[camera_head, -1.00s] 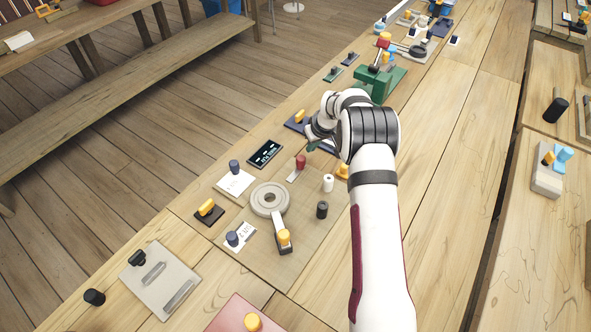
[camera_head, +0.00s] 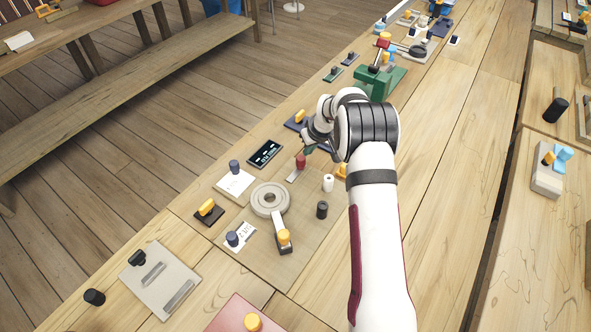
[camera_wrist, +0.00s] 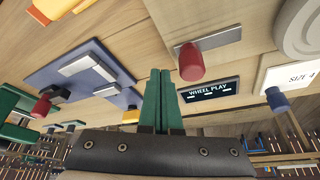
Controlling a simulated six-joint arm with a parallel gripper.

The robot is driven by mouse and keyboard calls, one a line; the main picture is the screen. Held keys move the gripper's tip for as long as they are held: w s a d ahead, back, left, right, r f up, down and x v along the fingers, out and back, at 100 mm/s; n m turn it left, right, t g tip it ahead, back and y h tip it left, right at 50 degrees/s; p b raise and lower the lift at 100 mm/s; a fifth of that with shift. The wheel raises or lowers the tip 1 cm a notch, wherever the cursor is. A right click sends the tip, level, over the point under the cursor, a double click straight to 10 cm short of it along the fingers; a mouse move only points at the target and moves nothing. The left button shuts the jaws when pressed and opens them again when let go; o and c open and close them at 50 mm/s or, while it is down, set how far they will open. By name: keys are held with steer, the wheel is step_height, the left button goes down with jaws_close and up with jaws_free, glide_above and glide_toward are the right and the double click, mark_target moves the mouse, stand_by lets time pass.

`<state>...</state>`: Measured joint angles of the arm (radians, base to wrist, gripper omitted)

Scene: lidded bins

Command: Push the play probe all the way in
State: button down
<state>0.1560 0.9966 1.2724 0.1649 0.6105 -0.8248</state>
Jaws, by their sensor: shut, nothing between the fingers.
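The probe appears to be the red knob (camera_head: 300,161) on a flat metal strip, between the grey wheel (camera_head: 270,187) and my gripper. In the wrist view the red knob (camera_wrist: 190,63) stands on its metal plate (camera_wrist: 210,40), just right of my fingertips. My gripper (camera_wrist: 160,72) has green fingers, shut together and empty. In the head view my gripper (camera_head: 309,149) is close behind the knob, on the side away from the wheel. I cannot tell whether it touches the knob. The black WHEEL PLAY display (camera_wrist: 208,91) also shows in the head view (camera_head: 265,153).
A white card with a blue knob (camera_head: 234,167) lies left of the probe. A white cylinder (camera_head: 328,182) and a black cylinder (camera_head: 322,209) stand to the right. A blue plate (camera_wrist: 85,75) with metal blocks lies left of the fingers in the wrist view. A green fixture (camera_head: 380,85) stands behind.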

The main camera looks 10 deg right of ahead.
mark_target(301, 159)
steer(key=shift+s+a, duration=1.4)
steer(key=shift+a, duration=0.05)
steer(key=shift+w+d, duration=0.55)
steer(key=shift+d, duration=0.05)
steer(key=shift+r, duration=3.55)
steer(key=s+a+r+m+g, duration=0.1)
steer(key=s+a+r+m, duration=0.1)
steer(key=s+r, duration=0.6)
steer(key=s+a+r+m+g, duration=0.1)
steer(key=s+a+r+m, duration=0.2)
steer(key=s, duration=0.8)
steer(key=s+a+m+g, duration=0.2)
steer(key=s+m, duration=0.1)
steer(key=s, duration=2.1)
steer(key=shift+s+r+m+g+y, duration=0.2)
steer(key=shift+s+m+g+y, duration=0.1)
